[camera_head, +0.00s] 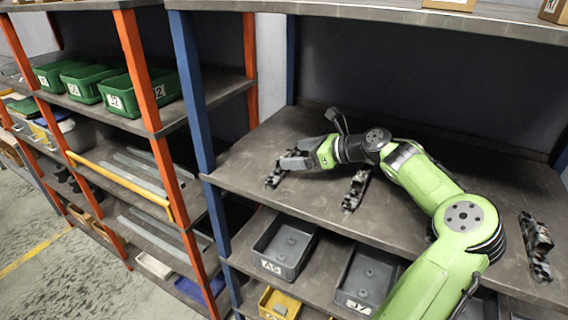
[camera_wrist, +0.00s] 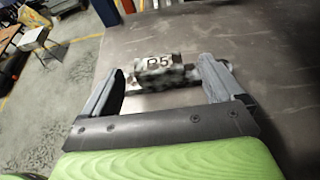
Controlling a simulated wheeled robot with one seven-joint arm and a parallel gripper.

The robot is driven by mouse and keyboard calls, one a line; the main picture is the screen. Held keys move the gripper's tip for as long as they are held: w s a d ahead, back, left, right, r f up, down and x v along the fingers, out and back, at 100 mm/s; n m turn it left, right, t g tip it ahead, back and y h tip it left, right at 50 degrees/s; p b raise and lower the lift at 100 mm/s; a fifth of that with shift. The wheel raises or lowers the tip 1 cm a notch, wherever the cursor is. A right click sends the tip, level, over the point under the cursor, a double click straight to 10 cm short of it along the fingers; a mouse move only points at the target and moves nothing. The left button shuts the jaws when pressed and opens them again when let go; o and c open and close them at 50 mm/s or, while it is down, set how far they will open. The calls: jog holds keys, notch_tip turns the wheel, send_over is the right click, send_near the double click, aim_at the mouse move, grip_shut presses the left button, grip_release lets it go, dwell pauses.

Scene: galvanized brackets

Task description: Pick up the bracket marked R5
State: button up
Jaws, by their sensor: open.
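The bracket marked R5 (camera_wrist: 158,72) lies on the shelf in the wrist view, a mottled grey and black piece with its label facing up. It sits between the two open fingers of my gripper (camera_wrist: 162,84), with its ends close to the fingertips. I cannot tell whether they touch. In the head view my gripper (camera_head: 292,158) is at the left part of the shelf, over the same bracket (camera_head: 274,180), which is partly hidden by the fingers.
A second mottled bracket (camera_head: 355,188) lies on the shelf just right of my gripper, and a third (camera_head: 536,245) lies at the far right. A blue post (camera_head: 190,85) stands at the shelf's left edge. Grey bins (camera_head: 284,248) sit on the level below.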

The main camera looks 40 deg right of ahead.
aim_at(289, 156)
jog(key=x, duration=0.3)
jog(key=shift+w+a+f+p, duration=0.2)
jog(key=shift+a+f+p, duration=0.1)
jog(key=shift+a, duration=0.05)
jog(key=shift+w+f, duration=0.2)
jog(key=shift+w, duration=0.25)
jog(key=shift+s+r, duration=0.1)
jog(key=shift+s, duration=0.2)
jog(key=c, duration=0.5)
jog(key=shift+w, duration=0.1)
jog(key=c, duration=0.7)
jog(key=shift+c, duration=0.4)
